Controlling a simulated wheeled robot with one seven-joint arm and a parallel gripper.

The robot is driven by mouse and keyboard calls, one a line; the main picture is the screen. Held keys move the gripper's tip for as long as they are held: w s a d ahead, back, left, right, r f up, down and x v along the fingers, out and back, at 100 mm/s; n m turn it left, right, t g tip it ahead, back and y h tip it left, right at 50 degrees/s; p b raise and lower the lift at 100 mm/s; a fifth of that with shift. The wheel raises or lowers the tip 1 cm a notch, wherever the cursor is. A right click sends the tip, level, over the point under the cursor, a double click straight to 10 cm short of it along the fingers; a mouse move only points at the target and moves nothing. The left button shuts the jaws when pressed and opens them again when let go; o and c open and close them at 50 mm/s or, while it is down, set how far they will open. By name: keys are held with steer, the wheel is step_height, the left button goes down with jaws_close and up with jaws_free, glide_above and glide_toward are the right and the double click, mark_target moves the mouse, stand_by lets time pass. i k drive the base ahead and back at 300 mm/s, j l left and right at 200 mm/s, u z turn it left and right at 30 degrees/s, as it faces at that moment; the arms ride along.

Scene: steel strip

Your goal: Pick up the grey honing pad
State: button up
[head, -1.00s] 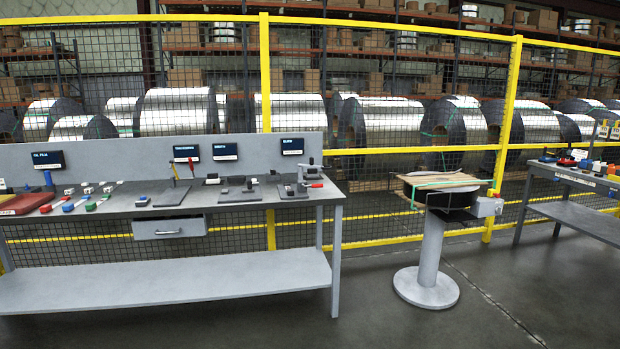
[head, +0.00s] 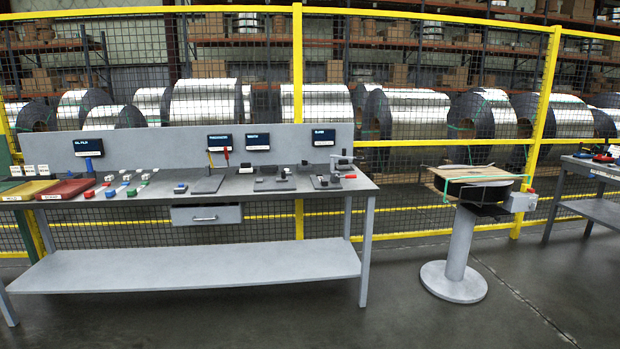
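The long grey workbench (head: 140,212) stands ahead and to the left in the head view. Several small grey and dark items lie on its right half, among them a flat dark grey plate (head: 207,184) and small dark blocks on a plate (head: 277,185). Too small to tell which of these is the grey honing pad. A clamp-like tool (head: 342,162) stands near the bench's right end. My gripper is not in view.
Red (head: 66,189) and yellow (head: 27,190) trays and coloured small tools lie on the bench's left half. A round pedestal stand (head: 457,250) is right of it, a second bench (head: 600,209) farther right. Yellow fencing (head: 298,80) closes the back. Front floor is clear.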

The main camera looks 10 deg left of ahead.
mark_target(343, 164)
steer(key=i+u, duration=0.1)
steer(key=i, duration=3.1)
steer(key=i+l+u, duration=0.15)
steer(key=i, duration=0.45)
steer(key=i+l+u, duration=0.15)
steer(key=i, duration=0.45)
